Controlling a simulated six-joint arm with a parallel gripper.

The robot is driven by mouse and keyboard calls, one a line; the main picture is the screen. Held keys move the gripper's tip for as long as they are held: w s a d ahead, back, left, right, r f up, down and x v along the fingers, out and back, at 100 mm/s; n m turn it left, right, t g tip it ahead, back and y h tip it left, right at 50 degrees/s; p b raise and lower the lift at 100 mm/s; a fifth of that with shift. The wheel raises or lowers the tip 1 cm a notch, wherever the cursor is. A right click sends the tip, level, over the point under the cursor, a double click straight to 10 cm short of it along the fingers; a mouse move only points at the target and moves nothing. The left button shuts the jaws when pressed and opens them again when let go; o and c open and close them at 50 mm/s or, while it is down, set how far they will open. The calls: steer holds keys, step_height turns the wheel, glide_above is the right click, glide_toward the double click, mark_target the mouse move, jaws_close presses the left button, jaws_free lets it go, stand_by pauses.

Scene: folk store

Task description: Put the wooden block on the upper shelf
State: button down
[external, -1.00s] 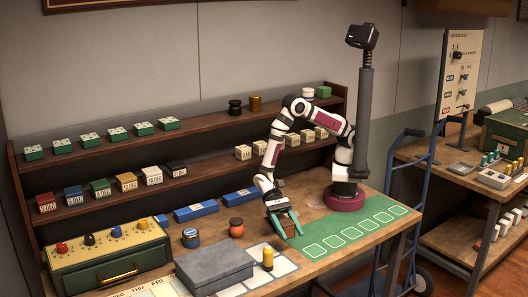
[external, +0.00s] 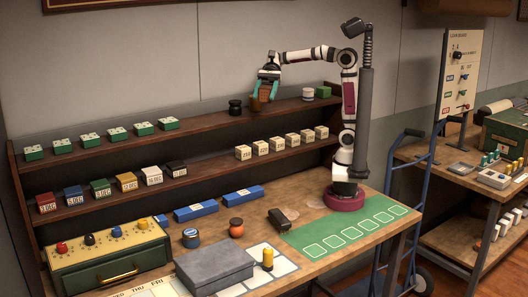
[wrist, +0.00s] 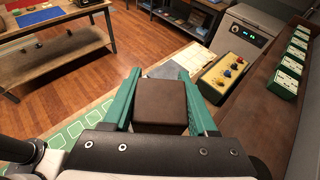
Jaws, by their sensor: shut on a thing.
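The brown wooden block (wrist: 160,103) is between the two green fingers of my gripper (wrist: 159,78) in the wrist view. My gripper is shut on it. In the external view my gripper (external: 267,82) is raised to the upper shelf (external: 205,122), left of my arm, with the block (external: 265,91) low between its fingers. The block appears above the shelf board, close to a gold cylinder (external: 255,104) that it partly overlaps in the picture. I cannot tell the exact gap between block, cylinder and board.
A black jar (external: 235,107) stands left of the gold cylinder. A white jar (external: 308,94) and a green block (external: 323,92) stand to the right. Several green-and-white boxes (external: 116,134) fill the shelf's left part. Bare board lies between them and the black jar.

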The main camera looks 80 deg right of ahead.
steer(key=c, duration=1.6)
jaws_free()
steer(key=d+r+m+t, duration=0.1)
steer(key=d, duration=0.4)
steer(key=d+r+m+t, duration=0.2)
steer(key=d, duration=0.4)
steer(key=d+r+m+t+h, duration=0.1)
steer(key=d, duration=0.4)
steer(key=shift+s+d+r+t, duration=0.15)
steer(key=shift+d+t, duration=0.2)
steer(key=shift+t, duration=0.05)
steer(key=c, duration=1.6)
jaws_free()
steer(key=s+d+m+t+h, duration=0.3)
steer(key=s+d+m+t, duration=0.15)
steer(key=d, duration=0.65)
steer(key=c, duration=1.6)
jaws_free()
glide_above(268, 108)
steer(key=f, duration=0.6)
steer(key=shift+s+d+f, duration=0.25)
steer(key=shift+d+f, duration=0.05)
steer(key=shift+f, duration=0.05)
steer(key=c, duration=1.6)
jaws_free()
steer(key=shift+w+a+f, duration=0.1)
steer(key=shift+w+f, duration=0.05)
steer(key=shift+f, duration=1)
steer(key=shift+w+a+f, duration=0.1)
steer(key=shift+f, duration=1)
